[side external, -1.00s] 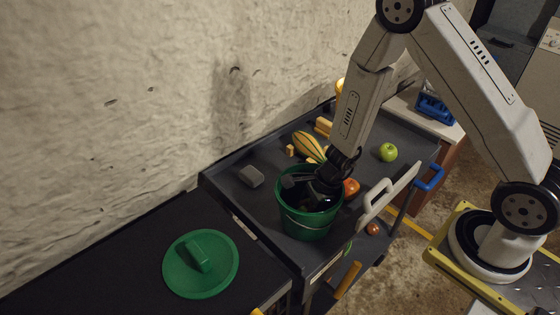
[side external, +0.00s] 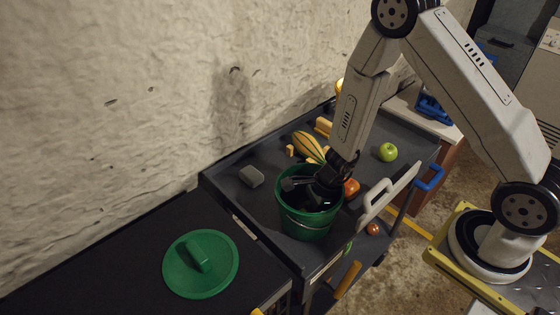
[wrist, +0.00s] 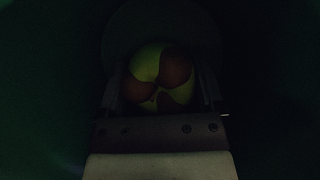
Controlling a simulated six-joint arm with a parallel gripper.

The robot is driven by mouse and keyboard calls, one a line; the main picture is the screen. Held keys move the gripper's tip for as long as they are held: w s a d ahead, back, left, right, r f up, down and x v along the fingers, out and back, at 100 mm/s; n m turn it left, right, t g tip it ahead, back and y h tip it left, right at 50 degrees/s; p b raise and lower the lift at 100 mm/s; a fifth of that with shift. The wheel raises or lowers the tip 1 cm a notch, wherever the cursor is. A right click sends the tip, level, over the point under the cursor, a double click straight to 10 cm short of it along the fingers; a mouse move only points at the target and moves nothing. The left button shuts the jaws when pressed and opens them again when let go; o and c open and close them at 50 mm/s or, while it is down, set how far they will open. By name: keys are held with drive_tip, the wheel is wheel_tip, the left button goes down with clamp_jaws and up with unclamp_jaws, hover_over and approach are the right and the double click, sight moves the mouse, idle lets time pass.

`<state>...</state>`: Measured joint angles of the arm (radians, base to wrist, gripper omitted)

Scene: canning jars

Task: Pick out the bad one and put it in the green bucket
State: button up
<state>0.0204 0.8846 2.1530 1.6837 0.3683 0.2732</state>
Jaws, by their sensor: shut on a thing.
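The green bucket (side external: 306,222) stands on the dark cart top, its lid off. My gripper (side external: 308,190) reaches down inside the bucket, and its fingertips are hidden behind the bucket wall in the side view. In the wrist view my gripper (wrist: 162,95) is shut on a round yellow-green fruit with large brown patches (wrist: 158,75), which looks like a spoiled apple. The dark green bucket interior surrounds it in the wrist view. Whether the fruit touches the bucket floor I cannot tell. A clean green apple (side external: 387,152) lies on the cart at right.
The green lid (side external: 200,264) lies on the dark surface at front left. A striped squash (side external: 308,146), a grey block (side external: 251,176) and an orange-red fruit (side external: 351,187) lie near the bucket.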

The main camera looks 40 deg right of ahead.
sight(310, 207)
drive_tip(key=o, duration=0.5)
wheel_tip(310, 207, up, 15)
idle(1.4)
drive_tip(key=s+d+r+n+h, duration=0.1)
drive_tip(key=s+n, duration=0.1)
drive_tip(key=n, duration=0.4)
drive_tip(key=s+d+r+n+h, duration=0.1)
drive_tip(key=s+d+n, duration=0.1)
drive_tip(key=n, duration=0.4)
drive_tip(key=s+d+r+n+h, duration=0.1)
drive_tip(key=s+r+n, duration=0.1)
drive_tip(key=n, duration=0.4)
drive_tip(key=shift+s+d+t+h, duration=0.1)
drive_tip(key=shift+d+t+h, duration=0.2)
drive_tip(key=shift+d, duration=0.05)
drive_tip(key=n, duration=0.3)
drive_tip(key=s+d+n, duration=0.1)
drive_tip(key=shift+r+h, duration=0.3)
drive_tip(key=shift+r, duration=0.05)
